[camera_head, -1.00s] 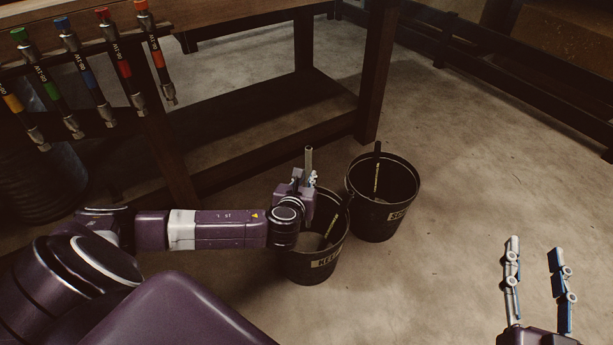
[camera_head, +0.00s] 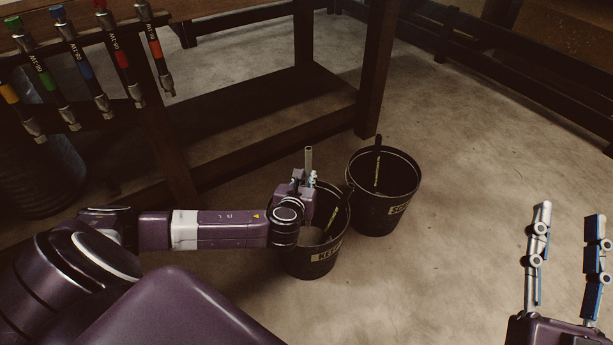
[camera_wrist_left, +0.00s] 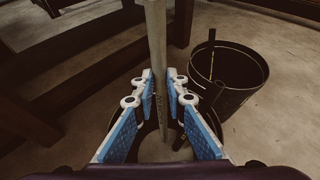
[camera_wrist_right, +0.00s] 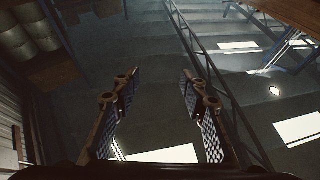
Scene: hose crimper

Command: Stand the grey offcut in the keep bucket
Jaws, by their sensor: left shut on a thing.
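The grey offcut (camera_head: 309,160) stands upright in my left gripper (camera_head: 311,181), which is shut on it. In the left wrist view the grey offcut (camera_wrist_left: 156,40) runs between the blue-padded fingers (camera_wrist_left: 160,98), down toward the bucket below. The black keep bucket (camera_head: 318,267), labelled KEEP, is under and around my left gripper; the offcut's lower end is partly hidden, and I cannot tell if it touches the bottom. My right gripper (camera_head: 563,262) is open and empty over the floor at the right; its spread fingers also show in the right wrist view (camera_wrist_right: 158,95).
A second black bucket (camera_head: 380,222) with a dark hose piece (camera_head: 377,165) in it stands right behind the keep bucket. A wooden bench (camera_head: 300,108) is behind, with several colour-tipped hoses (camera_head: 115,62) on a rack at left. Floor at right is clear.

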